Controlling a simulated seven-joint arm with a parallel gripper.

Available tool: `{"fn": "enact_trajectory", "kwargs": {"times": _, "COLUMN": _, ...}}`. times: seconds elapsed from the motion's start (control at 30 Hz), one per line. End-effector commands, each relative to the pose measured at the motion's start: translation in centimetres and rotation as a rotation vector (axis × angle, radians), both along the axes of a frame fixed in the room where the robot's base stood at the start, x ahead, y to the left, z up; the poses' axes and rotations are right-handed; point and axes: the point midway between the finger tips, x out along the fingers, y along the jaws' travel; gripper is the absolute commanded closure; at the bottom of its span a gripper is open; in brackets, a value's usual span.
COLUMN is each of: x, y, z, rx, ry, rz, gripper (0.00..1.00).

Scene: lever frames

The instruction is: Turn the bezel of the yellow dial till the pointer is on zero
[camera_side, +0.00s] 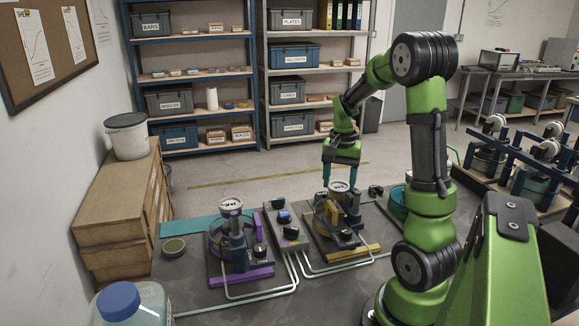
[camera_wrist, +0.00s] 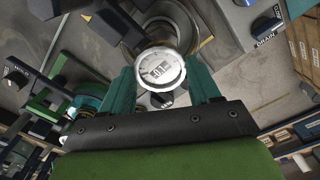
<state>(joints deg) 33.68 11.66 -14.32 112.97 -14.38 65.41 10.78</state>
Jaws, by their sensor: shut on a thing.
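The yellow dial (camera_side: 340,187) is a round white-faced gauge with a pale metal bezel, on top of the stand with yellow parts (camera_side: 328,214). My gripper (camera_side: 340,178) points down over this dial, its teal fingers at the bezel. In the wrist view the dial (camera_wrist: 160,72) sits between the two fingers of my gripper (camera_wrist: 162,76), which is shut on its bezel. Dark marks show on the face, but the pointer and zero are too small to tell apart.
A similar dial (camera_side: 231,205) stands on a purple-edged base to the left. A control box (camera_side: 285,220) with knobs lies between the two bases, and pale pipes run along the table front. A shallow round tin (camera_side: 174,247) is at the left, and a blue-capped bottle (camera_side: 122,303) is nearest.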

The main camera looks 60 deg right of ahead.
Motion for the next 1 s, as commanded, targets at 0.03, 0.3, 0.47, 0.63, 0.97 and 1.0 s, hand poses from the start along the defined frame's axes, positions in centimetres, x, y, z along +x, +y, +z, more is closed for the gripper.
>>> {"fn": "enact_trajectory", "kwargs": {"times": 0.03, "x": 0.0, "y": -0.03, "z": 0.12, "rx": -0.001, "ry": -0.001, "rz": 0.043, "gripper": 0.69}}
{"fn": "enact_trajectory", "kwargs": {"times": 0.3, "x": 0.0, "y": -0.03, "z": 0.14, "rx": 0.0, "ry": -0.002, "rz": 0.275, "gripper": 0.69}}
{"fn": "enact_trajectory", "kwargs": {"times": 0.47, "x": 0.0, "y": -0.04, "z": 0.14, "rx": 0.0, "ry": -0.002, "rz": 0.382, "gripper": 0.69}}
{"fn": "enact_trajectory", "kwargs": {"times": 0.63, "x": 0.01, "y": -0.04, "z": 0.15, "rx": -0.001, "ry": -0.002, "rz": 0.462, "gripper": 0.69}}
{"fn": "enact_trajectory", "kwargs": {"times": 0.97, "x": 0.01, "y": -0.04, "z": 0.16, "rx": -0.001, "ry": -0.002, "rz": 0.525, "gripper": 0.69}}
{"fn": "enact_trajectory", "kwargs": {"times": 1.0, "x": 0.01, "y": -0.04, "z": 0.16, "rx": -0.001, "ry": -0.002, "rz": 0.526, "gripper": 0.69}}
